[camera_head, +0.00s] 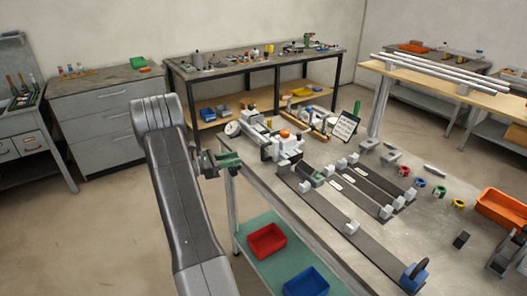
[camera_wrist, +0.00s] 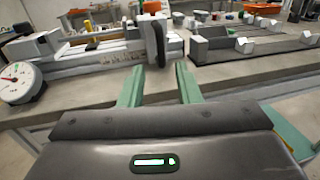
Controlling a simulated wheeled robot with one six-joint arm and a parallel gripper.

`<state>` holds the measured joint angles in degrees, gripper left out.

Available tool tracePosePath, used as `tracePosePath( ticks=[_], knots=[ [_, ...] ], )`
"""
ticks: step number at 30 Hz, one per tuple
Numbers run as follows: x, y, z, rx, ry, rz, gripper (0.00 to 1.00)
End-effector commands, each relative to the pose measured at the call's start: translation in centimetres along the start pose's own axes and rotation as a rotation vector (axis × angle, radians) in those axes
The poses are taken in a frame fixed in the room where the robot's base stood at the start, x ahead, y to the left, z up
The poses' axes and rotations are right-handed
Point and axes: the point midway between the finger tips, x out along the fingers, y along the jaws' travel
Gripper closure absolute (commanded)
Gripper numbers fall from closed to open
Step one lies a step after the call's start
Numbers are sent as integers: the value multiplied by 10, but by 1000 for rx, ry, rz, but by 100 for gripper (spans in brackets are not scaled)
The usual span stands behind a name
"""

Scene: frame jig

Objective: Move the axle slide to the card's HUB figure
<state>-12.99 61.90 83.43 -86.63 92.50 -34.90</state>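My gripper (camera_head: 230,160) is at the left edge of the jig bench, and its green fingers also show in the wrist view (camera_wrist: 159,82). They are spread apart with nothing between them. The fingers are apart from the handle. I cannot tell for sure which part is the axle slide. The card (camera_head: 346,126) stands upright behind the jig; its writing is too small to read.
A round dial (camera_wrist: 18,83) is left of the slide assembly. Dark rails with grey blocks (camera_head: 352,228) run across the bench, and a blue knob (camera_head: 415,275) is at the near end. Coloured rings (camera_head: 440,191) and an orange bin (camera_head: 503,210) lie right. Red (camera_head: 266,241) and blue (camera_head: 306,282) bins sit below.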

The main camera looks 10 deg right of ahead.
Motion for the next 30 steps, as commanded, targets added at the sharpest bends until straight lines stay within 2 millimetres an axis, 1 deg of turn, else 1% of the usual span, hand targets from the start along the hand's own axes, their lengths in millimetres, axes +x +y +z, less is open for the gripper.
tracePosePath(
  ticks=[1, 9, 12, 15, 18, 21, 29, 30],
  knots=[
    [12, -1, 1, -1, 1, -6, 70],
    [70, -2, 1, 0, 2, -6, 70],
    [88, -2, 1, 0, 2, -5, 70],
    [101, -1, 1, 0, 2, -3, 70],
    [110, -1, 0, 0, 3, -3, 70],
    [114, -1, 0, 0, 2, -2, 70],
    [115, -1, -1, 0, 2, -1, 70],
    [115, -1, -1, 0, 2, -1, 74]
  ],
)
